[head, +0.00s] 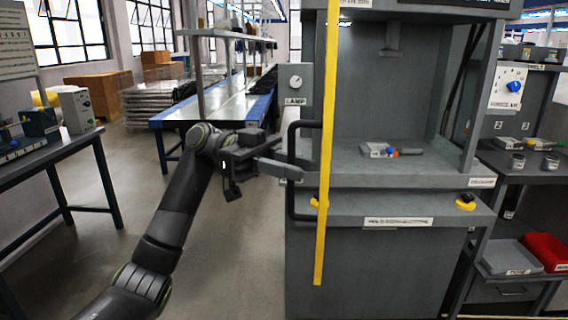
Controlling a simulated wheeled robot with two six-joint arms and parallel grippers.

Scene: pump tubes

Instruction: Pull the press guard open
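The press (405,262) is a grey cabinet at centre right, with a work opening and a shelf. Its guard (326,110) shows as a tall, narrow yellow strip in front of the left part of the press. A black C-shaped handle (291,200) is on the strip's left side. My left gripper (293,171) is at mid-height of the handle, and one grey finger overlaps the upright bar in the picture. The other finger is not clearly seen, so I cannot tell whether it grips the bar. My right gripper is not in view.
A lamp switch box (295,82) is left of the strip. A side bench (530,160) with a red bin (546,252) stands at right. The floor (235,255) left of the press is clear.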

